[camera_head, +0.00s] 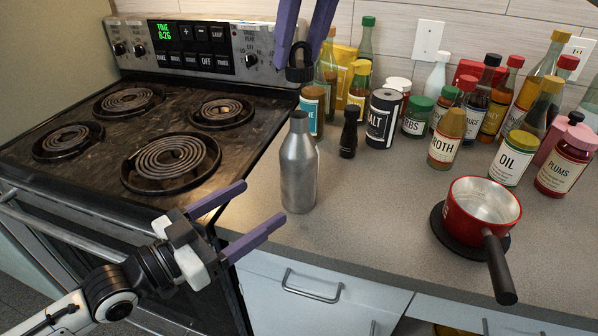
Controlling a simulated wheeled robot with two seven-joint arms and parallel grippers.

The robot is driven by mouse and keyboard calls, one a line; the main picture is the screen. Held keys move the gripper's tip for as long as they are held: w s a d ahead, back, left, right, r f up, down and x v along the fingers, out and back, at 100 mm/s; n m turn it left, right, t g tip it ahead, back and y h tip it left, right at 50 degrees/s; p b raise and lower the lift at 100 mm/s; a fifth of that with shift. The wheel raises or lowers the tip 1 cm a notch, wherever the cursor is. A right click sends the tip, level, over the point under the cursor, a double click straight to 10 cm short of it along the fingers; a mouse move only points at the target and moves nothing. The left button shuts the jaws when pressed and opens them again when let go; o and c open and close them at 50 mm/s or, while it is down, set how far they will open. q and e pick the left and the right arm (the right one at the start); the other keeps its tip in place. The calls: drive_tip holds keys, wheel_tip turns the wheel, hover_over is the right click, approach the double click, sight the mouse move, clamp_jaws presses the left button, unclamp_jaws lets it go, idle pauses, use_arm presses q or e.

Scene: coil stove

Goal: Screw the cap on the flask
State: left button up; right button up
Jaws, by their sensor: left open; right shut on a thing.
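The silver metal flask (299,168) stands upright on the counter near its front edge, its narrow neck uncapped. My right gripper (299,62) comes in from the top of the view and is shut on the black cap (300,74), which has a loop on top. The cap is above the flask's mouth in the picture, apart from it. My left gripper (262,202) is open and empty. Its two purple fingers point toward the flask's lower body from the lower left, and the flask is not between them.
The coil stove (122,204) is at left. A small black bottle (348,134) and a salt jar (381,120) stand close behind and right of the flask. A red pot (461,214) sits further right. Several bottles crowd the back. The counter between flask and pot is clear.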

sight(300, 177)
use_arm(q)
drive_tip(key=x, duration=1.2)
drive_tip(key=shift+w, duration=0.15)
drive_tip(key=c, duration=1.6)
use_arm(e)
drive_tip(key=shift+w+f, duration=0.15)
drive_tip(key=shift+f, duration=2.3)
drive_tip(key=shift+f, duration=0.9)
drive_tip(key=shift+f, duration=0.55)
